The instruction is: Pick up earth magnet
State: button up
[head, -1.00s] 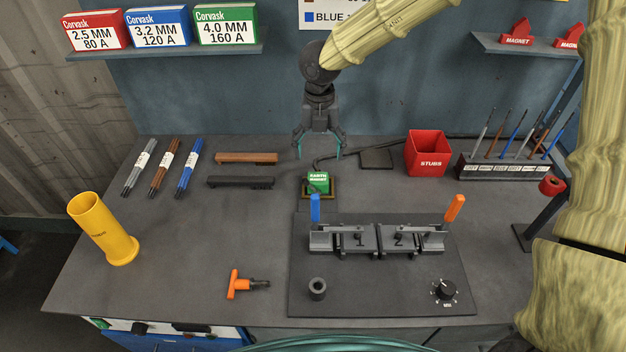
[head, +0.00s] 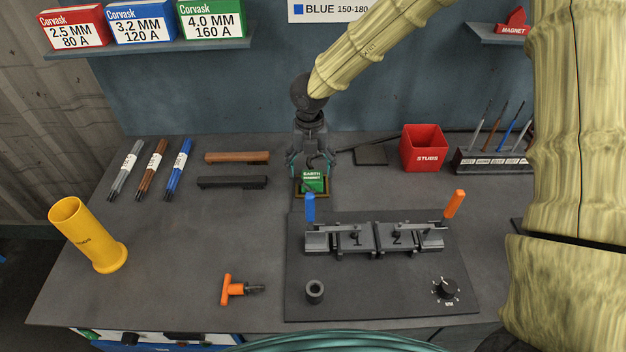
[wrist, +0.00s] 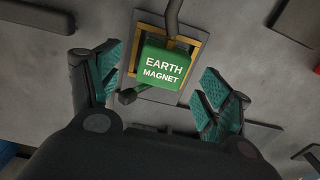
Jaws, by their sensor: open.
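The earth magnet (head: 313,179) is a green block with white lettering, resting on a small pad with a yellow-brown border. It also shows in the wrist view (wrist: 162,68), with a dark cable rising from its far side and a small dark knob at its lower left. My gripper (head: 311,172) is above and just behind the magnet in the head view. In the wrist view my gripper (wrist: 157,97) is open, with a teal-padded finger on each side and the magnet between and slightly beyond them. Neither finger visibly touches it.
A clamp fixture (head: 375,238) with blue and orange levers stands on a dark plate in front of the magnet. Brown and black bars (head: 237,158) lie to the left. A red STUBS bin (head: 424,150) and a dark square pad (head: 371,156) are to the right.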

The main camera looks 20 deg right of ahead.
aim_at(312, 176)
jog(key=shift+s+d+f+p, duration=0.15)
jog(key=shift+f+p, duration=0.55)
jog(key=shift+f, duration=1.65)
jog(key=c, duration=1.6)
jog(key=shift+c, duration=0.5)
jog(key=shift+r, duration=0.2)
